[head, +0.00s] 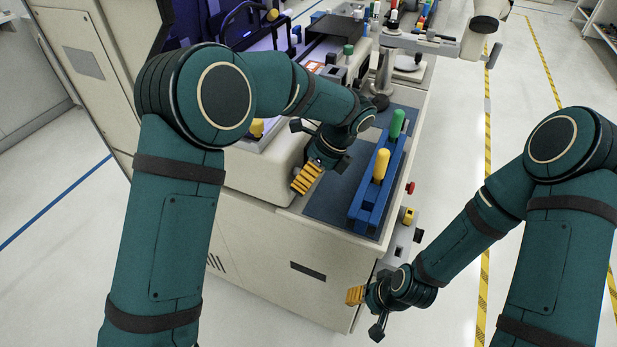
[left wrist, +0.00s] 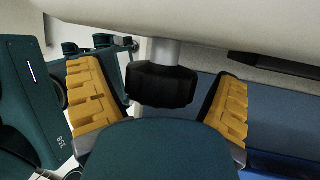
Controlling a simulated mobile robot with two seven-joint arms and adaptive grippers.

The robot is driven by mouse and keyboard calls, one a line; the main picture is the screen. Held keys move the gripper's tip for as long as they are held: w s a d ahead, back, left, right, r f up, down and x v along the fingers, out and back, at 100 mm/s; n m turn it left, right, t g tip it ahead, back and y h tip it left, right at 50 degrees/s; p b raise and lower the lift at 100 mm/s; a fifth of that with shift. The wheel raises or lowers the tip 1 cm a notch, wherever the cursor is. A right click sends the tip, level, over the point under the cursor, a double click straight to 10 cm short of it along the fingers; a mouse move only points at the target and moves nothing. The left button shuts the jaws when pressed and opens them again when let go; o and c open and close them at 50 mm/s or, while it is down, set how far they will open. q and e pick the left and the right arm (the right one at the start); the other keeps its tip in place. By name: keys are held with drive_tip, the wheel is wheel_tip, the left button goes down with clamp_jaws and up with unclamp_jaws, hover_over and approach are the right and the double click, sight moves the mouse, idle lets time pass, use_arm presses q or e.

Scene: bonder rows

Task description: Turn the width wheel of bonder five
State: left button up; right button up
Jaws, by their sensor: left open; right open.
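A black knurled wheel (left wrist: 162,84) on a short grey shaft sits under a cream machine body (left wrist: 210,22) in the left wrist view. My left gripper (left wrist: 158,104) is open, with one yellow-padded finger on each side of the wheel and a visible gap on both sides. In the head view my left gripper (head: 306,177) is at the front of the bonder, beside its cream housing (head: 262,172); the wheel is hidden there. My right gripper (head: 358,297) is open and empty, low by the bench's front right corner.
A blue rack (head: 365,208) holding a yellow-handled tool (head: 381,165) and a green-handled tool (head: 397,123) lies on a dark mat (head: 325,205) right of my left gripper. A microscope arm (head: 425,42) stands behind. The floor aisle (head: 540,85) at right is clear.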

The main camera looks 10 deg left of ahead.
use_arm(q)
drive_tip(key=c, duration=1.2)
